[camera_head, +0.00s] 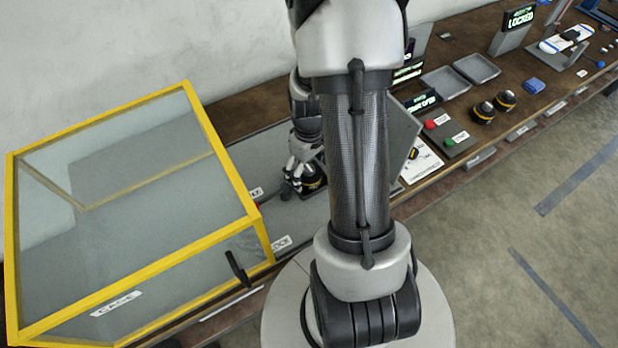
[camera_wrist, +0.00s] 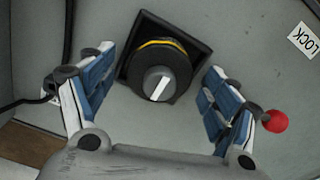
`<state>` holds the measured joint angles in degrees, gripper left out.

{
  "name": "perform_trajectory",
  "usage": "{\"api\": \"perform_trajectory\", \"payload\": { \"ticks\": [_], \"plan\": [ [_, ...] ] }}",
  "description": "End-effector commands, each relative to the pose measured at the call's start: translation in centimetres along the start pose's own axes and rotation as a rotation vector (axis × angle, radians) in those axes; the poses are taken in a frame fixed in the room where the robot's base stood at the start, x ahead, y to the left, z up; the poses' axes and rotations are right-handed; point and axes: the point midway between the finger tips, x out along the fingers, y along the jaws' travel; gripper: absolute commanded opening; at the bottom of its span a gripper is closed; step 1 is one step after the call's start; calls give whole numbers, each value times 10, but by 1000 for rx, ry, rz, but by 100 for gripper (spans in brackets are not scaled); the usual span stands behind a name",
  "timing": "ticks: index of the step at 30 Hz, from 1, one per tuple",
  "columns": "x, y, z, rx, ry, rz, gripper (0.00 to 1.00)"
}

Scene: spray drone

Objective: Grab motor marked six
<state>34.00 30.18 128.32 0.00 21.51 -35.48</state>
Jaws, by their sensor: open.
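A round black motor (camera_wrist: 176,58) with a yellow band and a grey shaft with a white stripe sits in a dark square mount in the wrist view. My gripper (camera_wrist: 160,72) is open, with one blue-padded finger on each side of the motor and visible gaps between. In the head view my gripper (camera_head: 299,180) is low over the grey station beside the cage, at the yellow-banded motor (camera_head: 315,183), which it partly hides. No number six can be read on this motor. Two similar black-and-yellow motors (camera_head: 494,106) stand farther right on the bench.
A yellow-framed clear cage (camera_head: 125,205) with a black handle stands just left of my gripper. A red knob (camera_wrist: 275,121) and a LOCK label (camera_wrist: 303,40) lie to the right in the wrist view. Trays (camera_head: 446,83), buttons and lit signs occupy the bench at right.

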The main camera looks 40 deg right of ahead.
Motion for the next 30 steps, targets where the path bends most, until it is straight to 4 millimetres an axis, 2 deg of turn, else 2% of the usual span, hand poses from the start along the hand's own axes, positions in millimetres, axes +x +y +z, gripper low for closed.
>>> {"api": "perform_trajectory", "payload": {
  "ticks": [1,3,9,30],
  "plan": [
    [10,0,1,0,-2,-1,81],
    [13,0,0,0,-1,-1,81],
    [12,0,0,1,0,0,81],
    [12,0,0,0,0,0,34]
  ]
}}
